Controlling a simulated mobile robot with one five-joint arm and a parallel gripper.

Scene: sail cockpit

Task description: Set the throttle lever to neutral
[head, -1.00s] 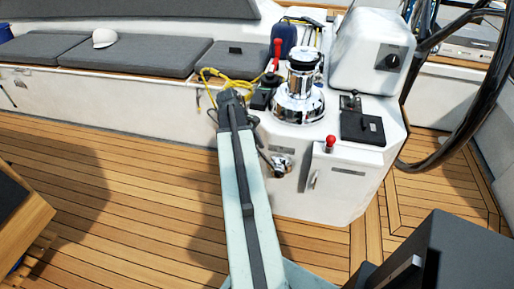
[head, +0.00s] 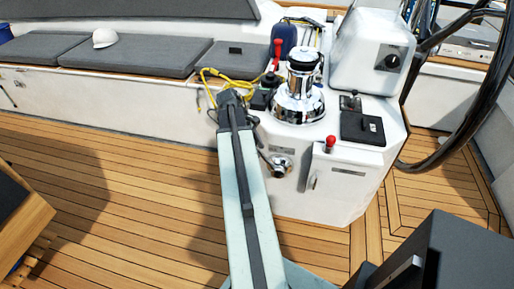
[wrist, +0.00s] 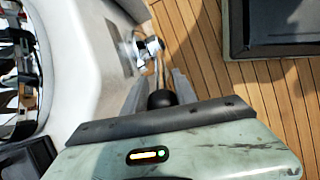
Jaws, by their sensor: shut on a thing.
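The throttle lever has a silver round base (head: 281,165) on the side of the white console. In the wrist view its base (wrist: 148,48) shows beyond a thin metal shaft that runs to a black ball knob (wrist: 162,99). My gripper (wrist: 159,86) has one finger on each side of the knob and is shut on it. In the head view the fingers and knob are mostly hidden behind the end of my arm. Part of the shaft shows there, slanting from the base up and left towards my gripper.
A chrome winch (head: 299,90) stands on the console (head: 345,190), close to the right of my arm. A red-handled lever (head: 277,52) and a small red knob (head: 331,142) are nearby. A yellow rope (head: 212,73) lies behind. The teak floor (head: 120,200) is clear at left.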

